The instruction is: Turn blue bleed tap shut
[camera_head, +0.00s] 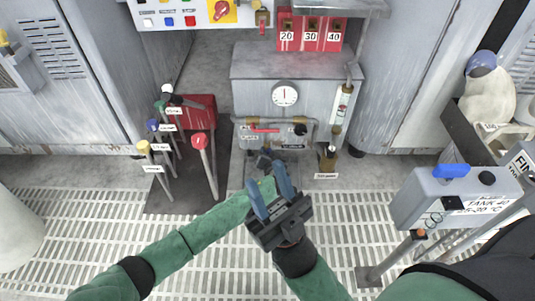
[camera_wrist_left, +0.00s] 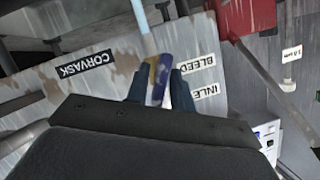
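The blue bleed tap (camera_wrist_left: 161,82) shows in the left wrist view, between my left fingertips, by the label BLEED. A tan-yellow part shows beside its blue handle. My left gripper (camera_wrist_left: 159,84) has its fingers close together, one on each side of the handle, and seems shut on it. In the head view my left gripper (camera_head: 265,162) is a small dark shape below the front of the grey cabinet, and the bleed tap cannot be made out there. My right gripper (camera_head: 273,196) has two blue fingers apart and empty, in front of the left one.
A pipe panel with a red handle (camera_head: 263,129) and a black knob (camera_head: 300,129) is just above. A red-handled lever (camera_head: 200,142) and several coloured levers stand left. Another blue tap (camera_head: 451,171) sits on the TANK 40 box (camera_head: 424,184) at right. Grated floor (camera_head: 90,235) lies below.

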